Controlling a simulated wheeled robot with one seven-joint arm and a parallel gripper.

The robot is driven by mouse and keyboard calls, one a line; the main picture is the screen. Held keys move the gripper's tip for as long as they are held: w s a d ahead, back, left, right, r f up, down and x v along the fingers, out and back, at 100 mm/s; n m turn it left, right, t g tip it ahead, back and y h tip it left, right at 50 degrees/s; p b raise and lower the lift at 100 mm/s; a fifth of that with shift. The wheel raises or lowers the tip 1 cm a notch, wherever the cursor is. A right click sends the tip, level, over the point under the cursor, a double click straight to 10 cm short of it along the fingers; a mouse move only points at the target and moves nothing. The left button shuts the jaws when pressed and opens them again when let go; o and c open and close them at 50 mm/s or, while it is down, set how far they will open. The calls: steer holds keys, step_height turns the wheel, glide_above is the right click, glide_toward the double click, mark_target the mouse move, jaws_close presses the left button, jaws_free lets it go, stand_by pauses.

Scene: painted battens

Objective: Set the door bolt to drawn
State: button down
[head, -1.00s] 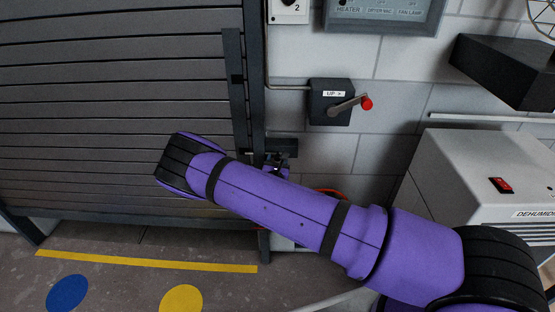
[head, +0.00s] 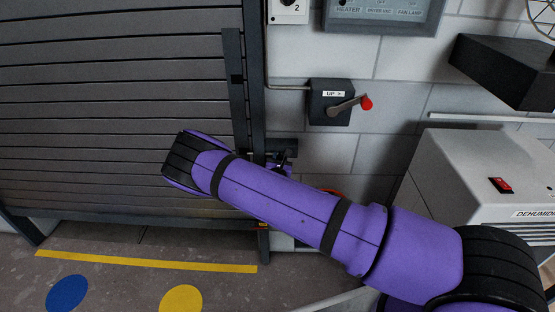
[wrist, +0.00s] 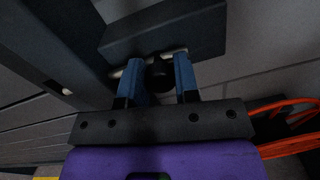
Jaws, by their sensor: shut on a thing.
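The door bolt (wrist: 165,32) is a dark block beside the shutter's post, with a thin pale rod along its lower edge and a round black knob (wrist: 158,74), all in the wrist view. My gripper (wrist: 159,68) has its blue fingers on either side of the knob and is shut on it. In the head view the bolt's dark block (head: 283,148) shows just above my purple forearm, at the right edge of the shutter. The forearm hides most of the gripper and the knob there.
The grey slatted shutter (head: 110,100) fills the left. A crank box (head: 330,102) with a red-tipped handle is on the wall just right of the bolt. A white dehumidifier (head: 470,165) stands at the right, under a black box (head: 505,70). Orange hose (wrist: 290,125) lies near my gripper.

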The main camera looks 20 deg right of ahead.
steer(key=shift+s+d, duration=0.3)
steer(key=shift+d, duration=0.55)
steer(key=shift+s+d, duration=0.25)
steer(key=shift+d, duration=0.6)
steer(key=c, duration=0.9)
jaws_free()
steer(key=shift+d, duration=0.1)
steer(key=shift+o, duration=0.2)
steer(key=shift+s, duration=0.1)
steer(key=v, duration=1)
steer(key=shift+s+a, duration=0.2)
steer(key=shift+s, duration=0.1)
